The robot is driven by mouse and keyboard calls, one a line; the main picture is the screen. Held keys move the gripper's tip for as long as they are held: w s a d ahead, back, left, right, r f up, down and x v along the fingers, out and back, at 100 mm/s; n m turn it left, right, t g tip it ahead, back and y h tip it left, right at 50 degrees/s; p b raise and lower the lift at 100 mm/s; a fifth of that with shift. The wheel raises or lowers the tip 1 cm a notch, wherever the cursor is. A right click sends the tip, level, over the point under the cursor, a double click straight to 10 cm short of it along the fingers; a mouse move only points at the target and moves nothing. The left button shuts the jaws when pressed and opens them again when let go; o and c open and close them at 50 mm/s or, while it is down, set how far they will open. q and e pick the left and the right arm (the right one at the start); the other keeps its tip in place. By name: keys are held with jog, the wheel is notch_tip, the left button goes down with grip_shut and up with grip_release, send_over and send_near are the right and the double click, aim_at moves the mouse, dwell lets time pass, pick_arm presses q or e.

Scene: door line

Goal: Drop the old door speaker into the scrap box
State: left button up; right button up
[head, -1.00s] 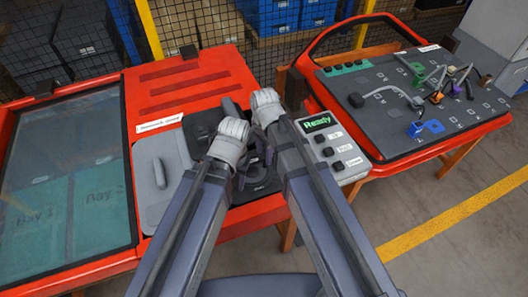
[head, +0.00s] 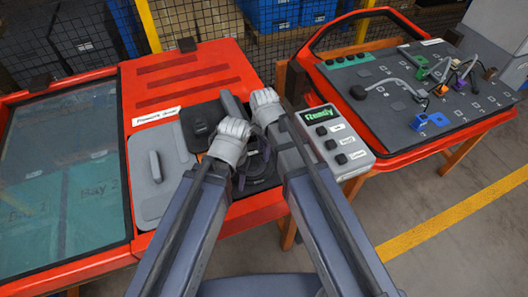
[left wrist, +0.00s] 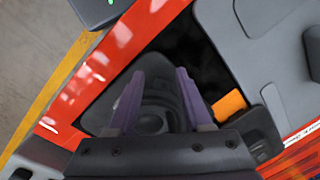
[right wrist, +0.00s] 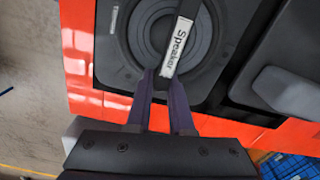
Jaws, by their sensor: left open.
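The dark round speaker (head: 262,184) lies in the red door panel, partly hidden by my arms. In the right wrist view a ringed speaker (right wrist: 145,35) carries a white "Speaker" label (right wrist: 177,48). My right gripper (right wrist: 162,77) has its fingertips close together at the label's lower end; I cannot tell whether they hold anything. My left gripper (head: 241,180) is open, its purple fingers (left wrist: 159,75) on either side of a dark ringed part (left wrist: 155,112) in the recess, with no contact clear. I cannot make out a scrap box.
A control box reading "Ready" (head: 335,140) stands right of the recess. A grey panel (head: 152,205) is at left, beside a glass-covered case (head: 60,180) marked with bays. A second red door (head: 400,100) with wires is at right. Blue bins (head: 275,15) stand behind mesh.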

grip_shut()
dwell(0.8)
jog(key=shift+o, duration=0.4)
grip_release()
grip_shut()
dwell(0.4)
pick_arm(q)
jog(key=shift+r+p, duration=1.3)
pick_arm(e)
jog(key=shift+r, duration=1.3)
grip_release()
grip_shut()
